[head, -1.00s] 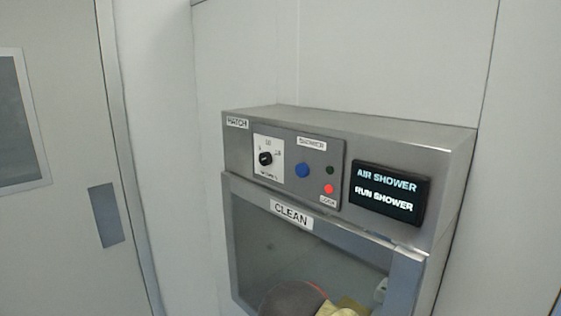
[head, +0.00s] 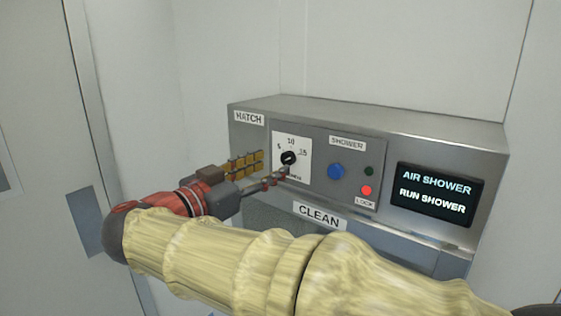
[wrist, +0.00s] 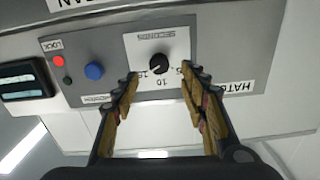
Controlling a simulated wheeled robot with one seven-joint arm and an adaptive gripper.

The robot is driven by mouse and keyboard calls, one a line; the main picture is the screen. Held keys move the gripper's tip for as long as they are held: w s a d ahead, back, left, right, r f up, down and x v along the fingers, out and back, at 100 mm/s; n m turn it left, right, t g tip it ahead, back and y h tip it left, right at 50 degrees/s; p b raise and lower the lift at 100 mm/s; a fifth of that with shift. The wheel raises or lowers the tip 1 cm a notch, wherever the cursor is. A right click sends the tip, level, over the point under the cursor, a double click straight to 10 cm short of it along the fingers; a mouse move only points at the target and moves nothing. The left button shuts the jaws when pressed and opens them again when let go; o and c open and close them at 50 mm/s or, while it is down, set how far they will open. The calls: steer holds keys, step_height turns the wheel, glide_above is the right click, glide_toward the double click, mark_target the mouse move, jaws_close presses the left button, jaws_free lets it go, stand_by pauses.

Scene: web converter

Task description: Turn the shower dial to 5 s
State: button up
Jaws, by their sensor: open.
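The shower dial (head: 288,158) is a black knob on a white plate (head: 306,146) marked 5, 10 and 15, on the front of the grey hatch box. Its light mark seems to point toward the 15 side. My gripper (head: 264,168) is open in front of the plate, one finger left of the knob and the other just below it in the head view. In the upside-down wrist view, the dial (wrist: 158,63) shows just beyond and between the spread fingertips of my gripper (wrist: 160,74). The fingers appear apart from the knob; their exact depth is hard to tell.
Right of the dial are a blue button (head: 335,171), a small dark green lamp (head: 369,171) and a lit red lamp (head: 366,190). A display (head: 437,194) reads AIR SHOWER, RUN SHOWER. My arm crosses the lower picture, covering part of the window below the CLEAN label (head: 319,215).

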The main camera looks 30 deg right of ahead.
mark_target(285, 159)
steer(key=shift+x, duration=2.55)
steer(key=shift+c, duration=1.3)
steer(key=c, duration=0.8)
jaws_close()
